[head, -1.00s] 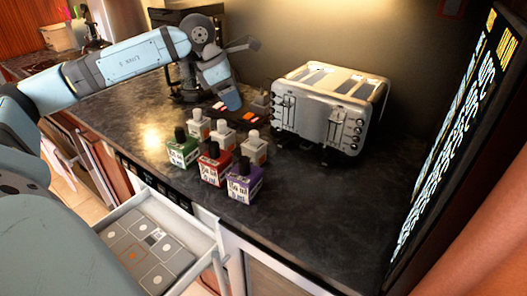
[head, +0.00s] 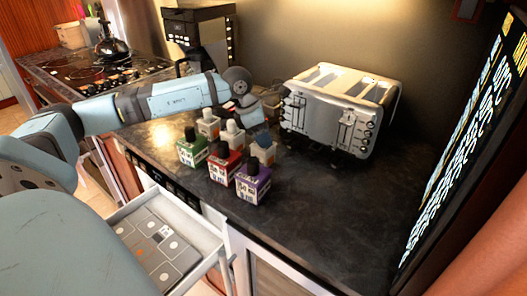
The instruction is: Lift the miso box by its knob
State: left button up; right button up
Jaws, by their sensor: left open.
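Several small labelled boxes with knobs on top stand upright in two rows on the dark counter. The front row is a green box (head: 191,151), a red box (head: 224,165) and a purple box (head: 253,185). Behind them stand paler boxes with light knobs: a left one (head: 208,129), a middle one (head: 232,142) and a right one (head: 264,153). The labels are too small to tell which is miso. My left gripper (head: 262,138) is open, with blue fingertips at the knob of the right pale box, partly hiding it. I cannot tell whether they touch. My right gripper is out of view.
A silver toaster (head: 335,112) stands close right of the boxes. An open drawer (head: 212,246) with grey tiled contents juts out below the counter's front edge. A coffee machine (head: 205,40) and a stove (head: 90,70) are at the back left. The counter's front right is clear.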

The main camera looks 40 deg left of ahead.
pick_arm(q)
jog(key=shift+w+f, duration=0.1)
jog(key=shift+f, duration=0.1)
grip_shut()
jog(key=shift+r, duration=0.15)
